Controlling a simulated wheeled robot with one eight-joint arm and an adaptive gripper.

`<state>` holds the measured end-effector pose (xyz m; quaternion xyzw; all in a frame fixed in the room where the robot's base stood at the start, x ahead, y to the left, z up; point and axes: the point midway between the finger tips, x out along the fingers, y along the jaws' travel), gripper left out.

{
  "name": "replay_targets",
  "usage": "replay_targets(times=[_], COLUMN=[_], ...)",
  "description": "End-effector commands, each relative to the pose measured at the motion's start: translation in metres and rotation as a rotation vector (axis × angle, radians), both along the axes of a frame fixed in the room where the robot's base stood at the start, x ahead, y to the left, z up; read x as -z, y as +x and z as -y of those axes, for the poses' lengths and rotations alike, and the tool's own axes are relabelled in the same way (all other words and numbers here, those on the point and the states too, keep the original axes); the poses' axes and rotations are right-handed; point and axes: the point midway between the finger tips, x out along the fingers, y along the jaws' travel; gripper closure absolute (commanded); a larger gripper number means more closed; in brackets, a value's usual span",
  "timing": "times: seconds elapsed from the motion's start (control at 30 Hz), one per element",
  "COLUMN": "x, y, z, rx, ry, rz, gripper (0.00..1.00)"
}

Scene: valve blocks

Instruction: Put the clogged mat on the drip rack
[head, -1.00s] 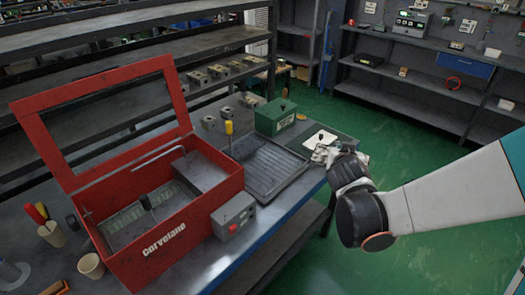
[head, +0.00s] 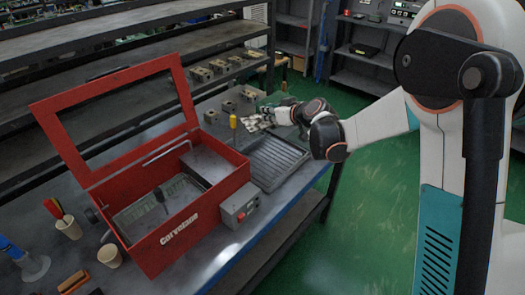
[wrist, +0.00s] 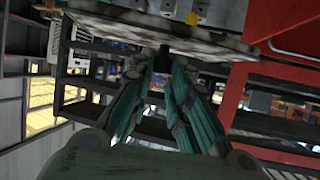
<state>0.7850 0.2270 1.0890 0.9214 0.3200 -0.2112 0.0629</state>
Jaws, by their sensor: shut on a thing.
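The mat (head: 254,123) is a pale, dark-mottled flat piece. My gripper (head: 276,117) is shut on its right side and holds it in the air above the far end of the dark ribbed tray (head: 290,150), which looks like the drip rack. In the wrist view the mat (wrist: 140,32) is a flat slab across the top, and my gripper's fingers (wrist: 162,58) meet its near edge. The slab hides much of what lies beyond. I cannot tell the exact height above the tray.
An open red washer box (head: 190,235) stands left of the tray, its framed lid (head: 48,120) raised. A yellow-handled tool (head: 233,122) stands upright by the tray. A grey button box (head: 240,205) sits in front. Cups (head: 110,256) and metal blocks (head: 228,106) are on the bench.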

Motion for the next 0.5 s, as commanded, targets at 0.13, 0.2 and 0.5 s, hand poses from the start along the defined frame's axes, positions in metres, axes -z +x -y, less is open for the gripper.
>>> replay_targets(times=[0.13, 0.2, 0.5], x=[0.025, 0.043, 0.116], y=[0.001, 0.001, 0.001], z=[-0.002, -0.002, -0.001], rx=[-0.008, -0.007, -0.006], ry=[-0.002, -0.001, -0.001], rz=[0.000, 0.000, 0.000], gripper=[1.00, 1.00, 1.00])
